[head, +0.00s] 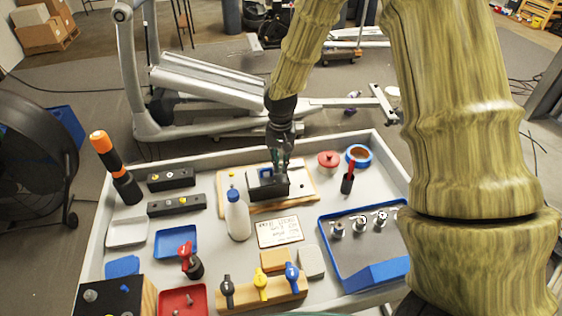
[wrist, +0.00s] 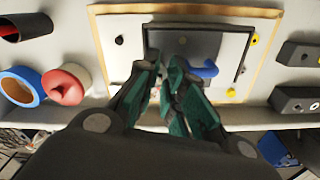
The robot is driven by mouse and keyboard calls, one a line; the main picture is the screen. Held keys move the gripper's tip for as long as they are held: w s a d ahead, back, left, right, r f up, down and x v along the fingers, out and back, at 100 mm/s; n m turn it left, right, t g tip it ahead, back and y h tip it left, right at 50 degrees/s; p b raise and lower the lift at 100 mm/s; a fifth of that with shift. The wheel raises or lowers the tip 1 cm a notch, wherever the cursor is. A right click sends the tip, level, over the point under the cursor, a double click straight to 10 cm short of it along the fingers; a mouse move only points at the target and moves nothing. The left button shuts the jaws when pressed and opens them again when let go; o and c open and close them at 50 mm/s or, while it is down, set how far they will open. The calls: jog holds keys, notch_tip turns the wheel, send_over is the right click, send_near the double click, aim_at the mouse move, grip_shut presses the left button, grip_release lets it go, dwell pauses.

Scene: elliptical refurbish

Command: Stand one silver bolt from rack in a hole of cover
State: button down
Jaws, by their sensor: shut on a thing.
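The cover (wrist: 222,45) is a dark grey piece on a pale board with a wooden edge; it also shows in the head view (head: 268,191). Two black racks (head: 171,180) (head: 177,204) stand left of the board, with small silver and brass-coloured heads on top.
A blue hooked piece (wrist: 205,69) lies by the right finger. A white bottle (head: 238,217) stands in front of the board. A red-lidded pot (head: 328,162), blue tape roll (head: 358,155) and black cup (head: 347,184) stand to its right. A blue tray (head: 345,262) lies front right.

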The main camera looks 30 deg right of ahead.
jog(key=shift+f, duration=0.6)
dwell(0.8)
jog(key=c, duration=1.4)
grip_release()
jog(key=shift+c, duration=0.2)
jog(key=shift+r, duration=0.1)
notch_tip(320, 180, up, 12)
jog(key=shift+d, duration=0.1)
